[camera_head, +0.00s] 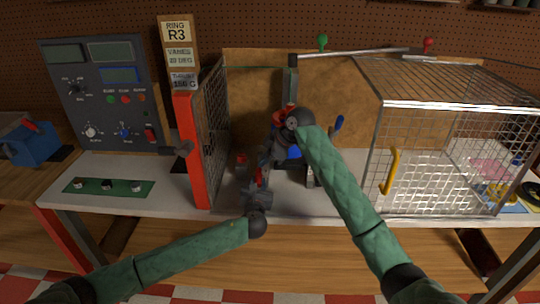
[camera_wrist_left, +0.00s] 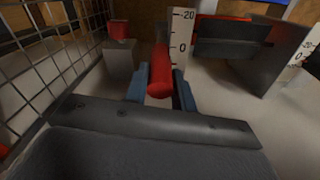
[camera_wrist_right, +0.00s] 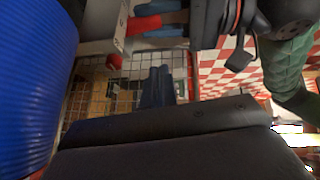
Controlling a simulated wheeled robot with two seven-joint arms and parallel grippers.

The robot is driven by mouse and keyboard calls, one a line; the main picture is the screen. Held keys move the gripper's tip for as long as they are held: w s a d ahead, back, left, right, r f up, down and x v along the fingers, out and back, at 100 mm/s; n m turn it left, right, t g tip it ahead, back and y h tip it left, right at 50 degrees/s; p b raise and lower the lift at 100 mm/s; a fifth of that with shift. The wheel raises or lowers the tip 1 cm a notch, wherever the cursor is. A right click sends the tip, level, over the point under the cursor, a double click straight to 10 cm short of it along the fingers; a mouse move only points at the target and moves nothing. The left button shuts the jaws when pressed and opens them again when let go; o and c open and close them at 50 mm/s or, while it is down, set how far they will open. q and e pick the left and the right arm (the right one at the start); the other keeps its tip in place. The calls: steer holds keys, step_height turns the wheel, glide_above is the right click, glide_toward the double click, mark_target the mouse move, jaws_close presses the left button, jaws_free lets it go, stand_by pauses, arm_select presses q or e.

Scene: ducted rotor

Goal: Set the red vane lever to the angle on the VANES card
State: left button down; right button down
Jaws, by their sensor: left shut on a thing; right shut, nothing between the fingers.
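The VANES card (camera_head: 180,57) is on the post at the upper left; its number is too small to read surely. The red vane lever (camera_wrist_left: 159,72) sits between the blue fingers of my left gripper (camera_wrist_left: 160,88), which is shut on it. Beside the lever stands a white scale (camera_wrist_left: 181,38) marked 0 and -20; the lever's end partly overlaps the view of its base. The lever and left fingers also show at the top of the right wrist view (camera_wrist_right: 150,24). My right gripper (camera_wrist_right: 157,86) is shut and empty, apart from the lever, near a blue ribbed cylinder (camera_wrist_right: 38,75).
A red-framed mesh panel (camera_head: 196,150) stands left of the rotor stand. A wire cage (camera_head: 440,150) with a yellow handle (camera_head: 391,171) is at the right. A control panel (camera_head: 103,95) stands at the left. A small red knob on a grey block (camera_wrist_left: 119,30) is left of the lever.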

mark_target(258, 181)
arm_select(q)
steer(key=shift+d+f, duration=0.1)
steer(key=shift+f, duration=0.05)
arm_select(e)
steer(key=x, duration=0.4)
steer(key=shift+a+f, duration=0.25)
steer(key=shift+f, duration=0.05)
steer(key=f, duration=0.2)
steer(key=shift+w+d+f, duration=0.3)
steer(key=shift+d+f, duration=0.2)
steer(key=shift+f, duration=0.3)
arm_select(q)
steer(key=shift+r, duration=0.2)
arm_select(e)
steer(key=shift+w+d+f, duration=0.1)
steer(key=shift+d+f, duration=0.05)
steer(key=shift+f, duration=0.9)
arm_select(q)
steer(key=c, duration=1.4)
jaws_free()
steer(key=shift+o, duration=1.2)
arm_select(e)
steer(key=shift+r, duration=0.1)
